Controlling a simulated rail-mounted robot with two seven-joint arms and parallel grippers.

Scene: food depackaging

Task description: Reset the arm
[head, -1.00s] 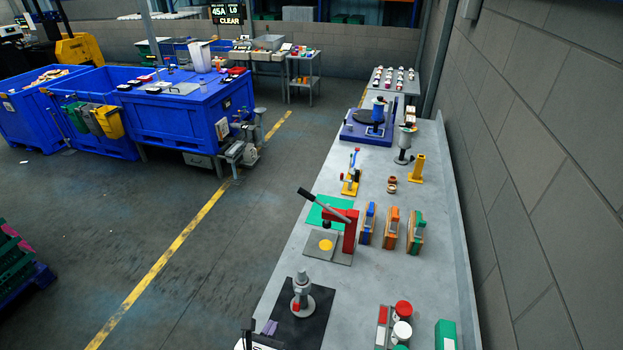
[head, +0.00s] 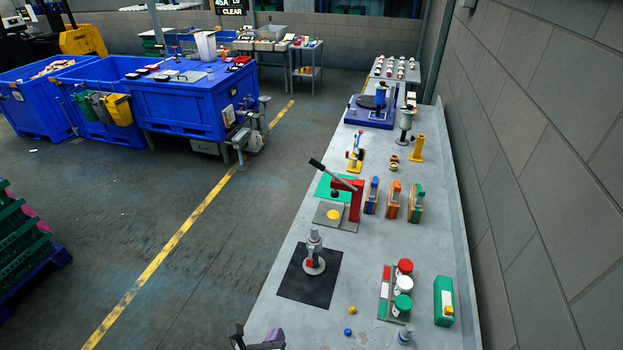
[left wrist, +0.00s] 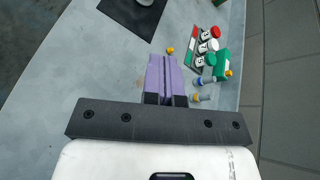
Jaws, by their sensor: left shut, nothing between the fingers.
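My left gripper (head: 273,338) shows at the bottom edge of the head view, over the near left edge of the long grey bench. Most of its arm is out of the picture. In the left wrist view its purple fingers (left wrist: 166,75) lie together, shut with nothing between them. They point over bare bench, apart from the small items. My right gripper is in neither view.
The grey bench (head: 392,177) holds a black mat (head: 295,290), a red lever press (head: 355,205), a rack with red, white and green caps (head: 385,305), a green box (head: 440,290) and small yellow (head: 352,310) and blue (head: 348,332) pieces. A wall (head: 540,150) runs along the right.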

